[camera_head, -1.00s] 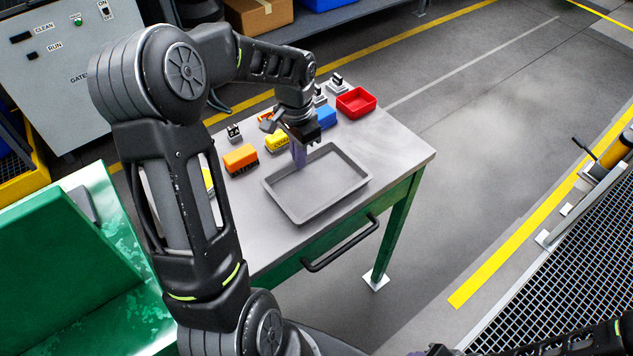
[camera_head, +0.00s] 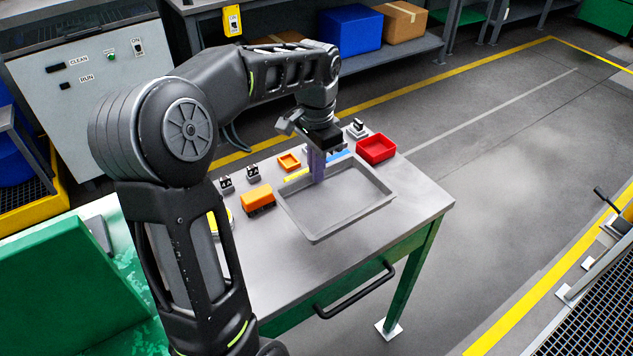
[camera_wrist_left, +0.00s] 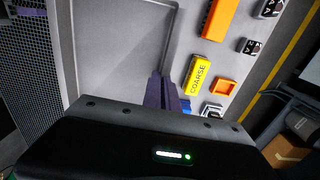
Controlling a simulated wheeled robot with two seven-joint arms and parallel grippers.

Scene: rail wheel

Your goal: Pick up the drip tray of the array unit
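The drip tray is a shallow grey rectangular tray (camera_head: 340,212) over the work table. Its rim overlaps the blocks behind it, so it looks raised a little off the tabletop; the gap below is hard to see. My left gripper (camera_head: 317,172) points down at the tray's far wall, its purple-grey fingers astride that wall and apparently shut on it. In the left wrist view the fingers (camera_wrist_left: 168,92) meet the edge of the tray (camera_wrist_left: 115,50). My right gripper is not in view. I cannot tell which object is the array unit.
The table (camera_head: 425,204) is clear in front and at right.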

